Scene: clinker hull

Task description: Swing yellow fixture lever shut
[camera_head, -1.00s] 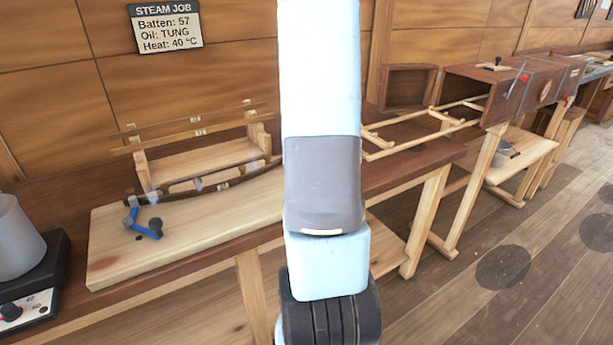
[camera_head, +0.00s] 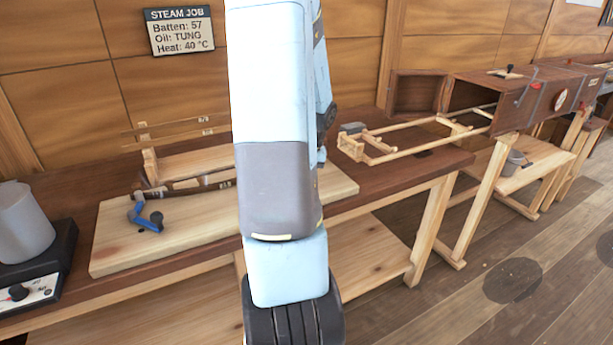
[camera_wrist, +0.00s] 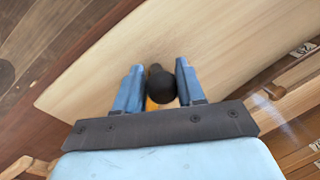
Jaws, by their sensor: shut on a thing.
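In the wrist view, my gripper (camera_wrist: 160,75) is closed around the yellow lever at its black ball knob (camera_wrist: 162,87). A little of the yellow lever (camera_wrist: 151,104) shows between the fingers, below the knob. A pale wooden board (camera_wrist: 215,35) lies beyond the fingertips. In the head view my arm hides the gripper and the yellow lever. A blue lever (camera_head: 137,214) with a black knob stands on the left of the same board (camera_head: 115,240), near a dark curved batten (camera_head: 185,188). How far the yellow lever is swung cannot be told.
A grey pot (camera_head: 22,225) on a black heater (camera_head: 40,270) stands at the bench's left end. A wooden rack (camera_head: 150,160) is behind the board. A wooden frame (camera_head: 400,150) leads to an open steam box (camera_head: 510,100) at right.

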